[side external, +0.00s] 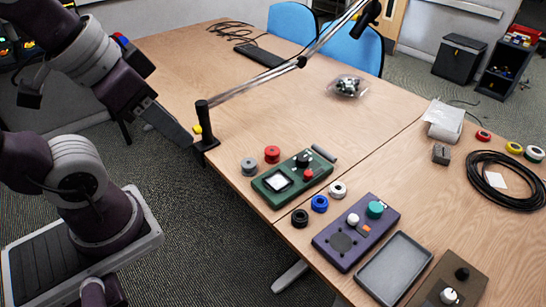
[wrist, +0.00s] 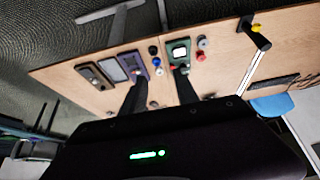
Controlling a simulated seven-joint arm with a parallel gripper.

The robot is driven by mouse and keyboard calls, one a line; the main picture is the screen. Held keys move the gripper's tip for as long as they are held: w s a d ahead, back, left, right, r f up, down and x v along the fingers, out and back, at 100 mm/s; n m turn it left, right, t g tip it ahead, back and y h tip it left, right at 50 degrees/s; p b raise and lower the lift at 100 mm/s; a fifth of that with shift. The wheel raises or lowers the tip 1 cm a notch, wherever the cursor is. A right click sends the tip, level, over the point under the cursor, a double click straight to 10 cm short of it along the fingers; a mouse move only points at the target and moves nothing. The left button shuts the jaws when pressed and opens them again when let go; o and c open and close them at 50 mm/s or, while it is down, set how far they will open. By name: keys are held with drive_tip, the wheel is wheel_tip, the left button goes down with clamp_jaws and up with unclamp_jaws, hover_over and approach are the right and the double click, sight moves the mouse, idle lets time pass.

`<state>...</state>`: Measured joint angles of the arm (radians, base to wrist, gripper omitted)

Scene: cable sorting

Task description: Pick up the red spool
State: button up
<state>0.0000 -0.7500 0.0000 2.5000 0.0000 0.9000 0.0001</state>
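A red spool (side external: 272,154) stands on the wooden table beside a grey spool (side external: 249,166) and the green device (side external: 292,179). In the wrist view the red spool (wrist: 200,57) is right of the green device, close to the grey spool (wrist: 202,43). A second red spool (side external: 483,135) lies far to the right on the table in the side view. My gripper (wrist: 160,76) shows two dark fingers spread apart with nothing between them. It is held away from the table, at the left in the side view, well clear of the red spool.
A lamp arm clamped at the table edge (side external: 206,128) stands between my arm and the spools. Blue (side external: 319,203), black (side external: 299,217) and white (side external: 338,188) spools sit near the purple device (side external: 356,232). A grey tray (side external: 361,277) is in front.

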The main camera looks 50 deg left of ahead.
drive_tip(key=shift+o, duration=0.2)
drive_tip(key=o, duration=0.8)
drive_tip(key=shift+c, duration=0.2)
drive_tip(key=n+g+y, duration=0.1)
drive_tip(key=n+g, duration=0.3)
drive_tip(key=n, duration=0.4)
hover_over(272, 150)
drive_tip(key=d, duration=0.2)
wheel_tip(272, 150, down, 28)
drive_tip(key=f, duration=0.3)
drive_tip(key=a+f, duration=0.1)
drive_tip(key=f, duration=0.3)
drive_tip(key=a+f, duration=0.1)
drive_tip(key=f, duration=0.3)
drive_tip(key=shift+f, duration=0.2)
